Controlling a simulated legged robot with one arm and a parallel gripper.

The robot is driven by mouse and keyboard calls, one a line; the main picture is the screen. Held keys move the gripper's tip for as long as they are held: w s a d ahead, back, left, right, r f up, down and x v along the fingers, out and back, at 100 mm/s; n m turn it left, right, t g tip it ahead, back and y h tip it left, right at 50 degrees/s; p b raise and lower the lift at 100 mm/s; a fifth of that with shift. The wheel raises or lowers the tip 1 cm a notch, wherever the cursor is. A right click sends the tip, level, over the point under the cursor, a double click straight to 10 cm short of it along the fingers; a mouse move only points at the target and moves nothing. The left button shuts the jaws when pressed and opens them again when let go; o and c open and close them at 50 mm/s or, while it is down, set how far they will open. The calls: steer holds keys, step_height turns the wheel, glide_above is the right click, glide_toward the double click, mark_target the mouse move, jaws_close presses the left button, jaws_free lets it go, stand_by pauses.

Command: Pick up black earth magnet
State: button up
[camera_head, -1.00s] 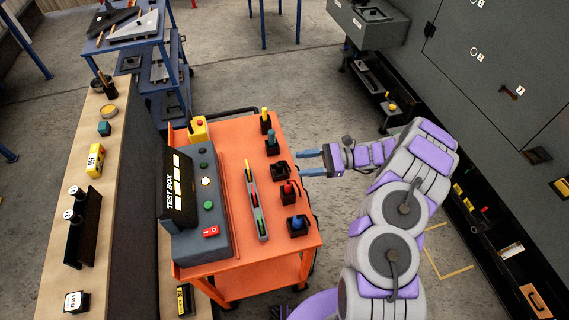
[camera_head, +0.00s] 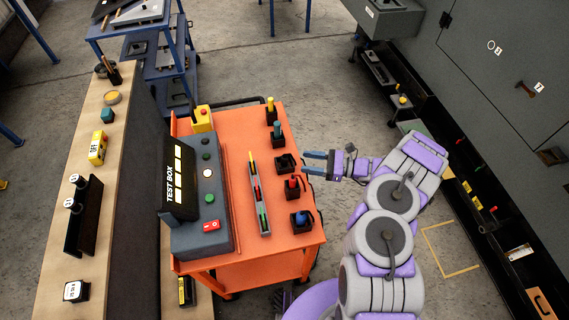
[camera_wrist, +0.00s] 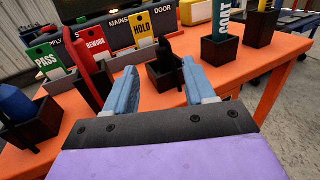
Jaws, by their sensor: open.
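A black item, which I take to be the black earth magnet (camera_wrist: 161,68), sits in a small black holder on the orange cart; its exact shape is hard to make out. In the head view this holder (camera_head: 285,164) is the middle one of a row along the cart's right edge. My gripper (camera_head: 304,162) is just right of it, at the cart's edge, pointing left. In the wrist view the two blue fingers of my gripper (camera_wrist: 159,84) are apart and empty. The black item shows between and beyond their tips. No contact is visible.
Neighbouring holders carry a red item (camera_head: 292,184), a blue item (camera_head: 301,217), a teal item (camera_head: 277,128) and a yellow item (camera_head: 270,104). A tagged rack (camera_head: 258,195) and the test box (camera_head: 206,224) stand behind. The orange cart (camera_head: 240,123) has bare top between them.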

mark_target(284, 157)
steer(key=a, duration=0.3)
steer(key=shift+w+a+f, duration=0.1)
steer(key=shift+w+a, duration=0.05)
steer(key=shift+a, duration=0.15)
steer(key=shift+w+a+b, duration=0.2)
steer(key=shift+a+b, duration=0.15)
steer(key=shift+a, duration=0.55)
steer(key=shift+w+a+b, duration=0.25)
steer(key=shift+a+b, duration=0.05)
steer(key=shift+a, duration=0.6)
steer(key=shift+w+a+b, duration=0.2)
steer(key=shift+a+b, duration=0.15)
steer(key=shift+a, duration=0.55)
steer(key=shift+c, duration=0.3)
jaws_close()
